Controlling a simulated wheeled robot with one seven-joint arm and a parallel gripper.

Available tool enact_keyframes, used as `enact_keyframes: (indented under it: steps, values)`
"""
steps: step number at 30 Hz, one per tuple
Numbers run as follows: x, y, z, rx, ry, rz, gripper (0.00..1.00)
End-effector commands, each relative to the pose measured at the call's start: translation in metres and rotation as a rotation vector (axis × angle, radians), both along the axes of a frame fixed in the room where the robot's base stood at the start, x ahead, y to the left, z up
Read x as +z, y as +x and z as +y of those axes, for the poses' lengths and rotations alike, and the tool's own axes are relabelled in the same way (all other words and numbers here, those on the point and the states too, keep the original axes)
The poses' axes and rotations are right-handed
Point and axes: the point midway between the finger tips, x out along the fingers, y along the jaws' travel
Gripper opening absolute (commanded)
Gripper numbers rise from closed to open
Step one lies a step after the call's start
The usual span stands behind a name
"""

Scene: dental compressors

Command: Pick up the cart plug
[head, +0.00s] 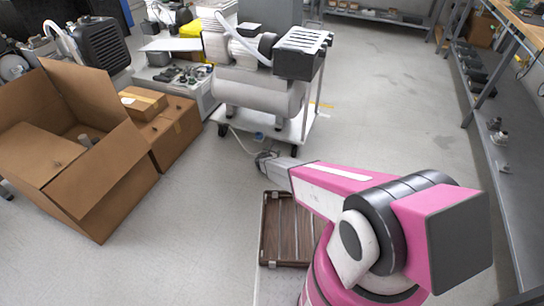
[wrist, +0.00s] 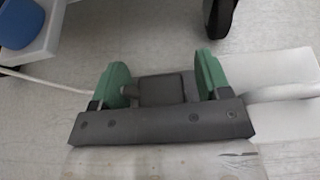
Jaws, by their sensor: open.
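My gripper (wrist: 163,78) is open, with its green finger pads apart, low near the floor in the wrist view. In the head view my gripper (head: 265,158) is near the front of the compressor cart (head: 288,122). A white cable (wrist: 45,83) comes in from the left and passes behind the left finger. A dark grey block (wrist: 162,92) shows between the fingers; I cannot tell whether it is the cart plug or part of my gripper. In the head view the cable (head: 240,143) runs from the cart to my gripper, which hides its end.
A black caster (wrist: 220,16) stands just beyond my gripper. A blue object (wrist: 20,22) is at the cart's edge. Open cardboard box (head: 105,185) at left, brown slatted case (head: 283,250) below my arm, shelving (head: 490,130) at right. The floor (head: 395,110) between is clear.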

Motion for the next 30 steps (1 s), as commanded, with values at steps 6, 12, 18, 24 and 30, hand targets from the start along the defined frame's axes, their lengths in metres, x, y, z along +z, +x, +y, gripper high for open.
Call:
enact_keyframes:
  steps: [6,12,18,24,30]
  values:
    - [0.000,0.000,0.000,0.000,0.000,0.000,0.64]
    - [0.000,0.000,0.000,0.000,0.001,0.000,0.15]
    - [0.000,0.000,0.000,0.000,0.001,0.000,0.15]
    - [0.007,-0.001,0.000,0.000,0.001,-0.001,0.15]
    - [0.030,-0.002,-0.001,-0.001,0.001,-0.002,0.15]
